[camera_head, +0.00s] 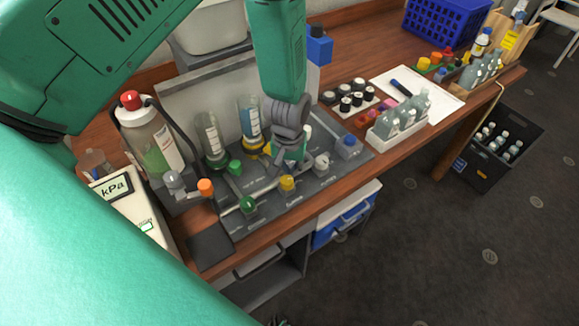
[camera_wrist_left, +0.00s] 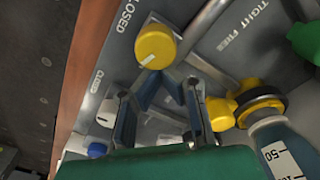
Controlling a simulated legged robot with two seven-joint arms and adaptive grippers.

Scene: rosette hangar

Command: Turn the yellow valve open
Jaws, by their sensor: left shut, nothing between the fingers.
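The yellow valve (camera_head: 287,183) is a round knob on the grey panel (camera_head: 325,180). In the left wrist view the yellow valve (camera_wrist_left: 155,47) has a pale mark on its face, and the word CLOSED is printed beside it. My left gripper (camera_head: 288,168) reaches down over the panel close to the valve. In the left wrist view my left gripper (camera_wrist_left: 161,82) is shut and empty, its fingertips by the near edge of the knob. I cannot tell whether they touch it. My right gripper is not in view.
A white knob (camera_head: 321,161), a blue knob (camera_head: 347,143), a green knob (camera_head: 248,205) and an orange knob (camera_head: 205,187) stand around the valve. Bottles (camera_head: 250,122) stand behind it. A white rack of bottles (camera_head: 398,122) is to the right. The kPa meter (camera_head: 118,187) is left.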

